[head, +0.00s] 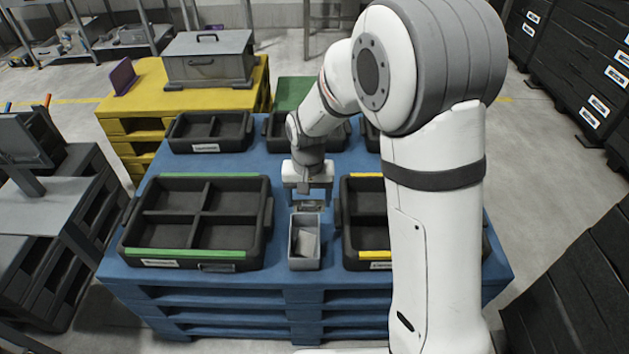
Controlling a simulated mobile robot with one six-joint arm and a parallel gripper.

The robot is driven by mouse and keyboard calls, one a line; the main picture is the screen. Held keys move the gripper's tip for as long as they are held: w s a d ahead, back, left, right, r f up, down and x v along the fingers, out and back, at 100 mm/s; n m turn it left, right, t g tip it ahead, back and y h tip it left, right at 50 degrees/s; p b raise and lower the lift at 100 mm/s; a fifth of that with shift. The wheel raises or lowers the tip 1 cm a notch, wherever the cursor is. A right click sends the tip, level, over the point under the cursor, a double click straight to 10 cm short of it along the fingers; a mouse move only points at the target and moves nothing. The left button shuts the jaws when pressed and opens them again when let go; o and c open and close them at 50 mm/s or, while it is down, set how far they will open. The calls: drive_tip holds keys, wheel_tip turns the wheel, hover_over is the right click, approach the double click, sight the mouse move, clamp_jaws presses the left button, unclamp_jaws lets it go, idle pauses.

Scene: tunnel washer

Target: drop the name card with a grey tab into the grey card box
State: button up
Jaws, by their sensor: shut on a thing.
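The grey card box (304,264) is a small open box on the blue pallet, between two black divided trays. Pale cards show inside it. My gripper (308,197) points down just behind the box's far edge. It is shut on a small flat name card (308,206), which shows as a thin grey-brown strip below the fingers. The card is too small to make out its tab colour. I cannot tell whether it hangs over the box opening or just behind it.
A green-edged black tray (196,253) stands left of the box. A yellow-edged black tray (365,255) stands close on the right, partly hidden by my arm. More black trays (208,133) line the back of the blue pallet (226,291).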

drive_tip(key=f+b, duration=0.2)
drive_tip(key=f, duration=0.1)
drive_tip(key=f+b, duration=0.2)
drive_tip(key=f, duration=0.1)
drive_tip(key=shift+d, duration=0.2)
drive_tip(key=shift+r, duration=0.1)
drive_tip(key=o, duration=1)
drive_tip(key=shift+o, duration=0.2)
wheel_tip(320, 180, up, 8)
drive_tip(key=shift+f+p, duration=0.1)
drive_tip(key=shift+p, duration=0.4)
